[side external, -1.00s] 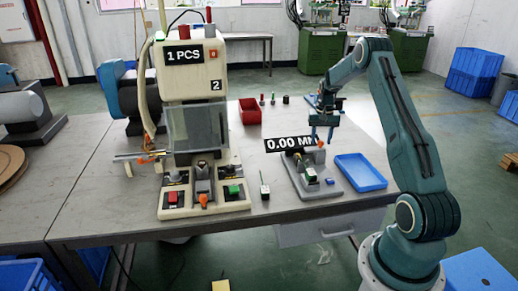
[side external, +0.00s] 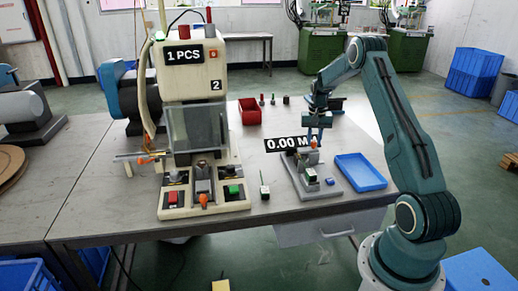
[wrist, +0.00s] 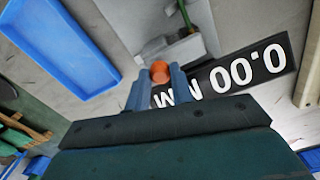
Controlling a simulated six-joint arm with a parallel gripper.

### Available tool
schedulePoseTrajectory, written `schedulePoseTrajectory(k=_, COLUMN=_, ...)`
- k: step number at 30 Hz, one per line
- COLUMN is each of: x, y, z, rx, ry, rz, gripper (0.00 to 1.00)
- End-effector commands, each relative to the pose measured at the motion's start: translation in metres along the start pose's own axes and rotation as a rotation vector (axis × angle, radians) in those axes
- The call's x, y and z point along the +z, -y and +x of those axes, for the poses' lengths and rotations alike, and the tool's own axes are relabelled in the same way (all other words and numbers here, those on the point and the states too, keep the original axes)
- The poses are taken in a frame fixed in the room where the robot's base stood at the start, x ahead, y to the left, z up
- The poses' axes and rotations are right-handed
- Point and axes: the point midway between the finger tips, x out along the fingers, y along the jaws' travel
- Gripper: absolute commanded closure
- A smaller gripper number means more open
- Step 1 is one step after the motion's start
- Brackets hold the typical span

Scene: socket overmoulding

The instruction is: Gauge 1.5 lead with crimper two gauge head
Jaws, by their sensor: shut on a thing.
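The gauge (side external: 318,184) is a grey fixture on the table, right of centre in the side view, with a black display (side external: 286,144) reading 0.00. An orange knob (wrist: 160,72) stands at its back end; it also shows in the side view (side external: 313,143). My gripper (wrist: 160,80) is shut on the orange knob, with its blue fingers on either side. The crimper (side external: 190,70) marked 2 is the cream machine at left, with a clear guard and a "1 PCS" sign.
A blue tray (side external: 362,173) lies right of the gauge and also shows in the wrist view (wrist: 58,42). A red bin (side external: 250,112) and several small items stand behind. A small post (side external: 264,191) stands between crimper and gauge.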

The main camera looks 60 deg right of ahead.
Motion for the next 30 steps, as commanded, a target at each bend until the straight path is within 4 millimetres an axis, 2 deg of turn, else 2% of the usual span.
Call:
schedulePoseTrajectory(k=3, x=0.004, y=0.015, z=-0.001, rx=-0.001, ry=-0.002, rz=-0.005, gripper=1.0)
schedulePoseTrajectory(k=12, x=0.005, y=0.02, z=-0.001, rx=-0.004, ry=-0.001, rz=-0.007, gripper=1.0)
schedulePoseTrajectory(k=13, x=0.005, y=0.02, z=-0.001, rx=-0.004, ry=-0.001, rz=-0.008, gripper=0.73)
schedulePoseTrajectory(k=16, x=0.005, y=0.02, z=-0.001, rx=-0.004, ry=-0.001, rz=-0.007, gripper=0.55)
schedulePoseTrajectory(k=30, x=0.004, y=0.017, z=-0.006, rx=-0.002, ry=-0.003, rz=-0.002, gripper=0.55)
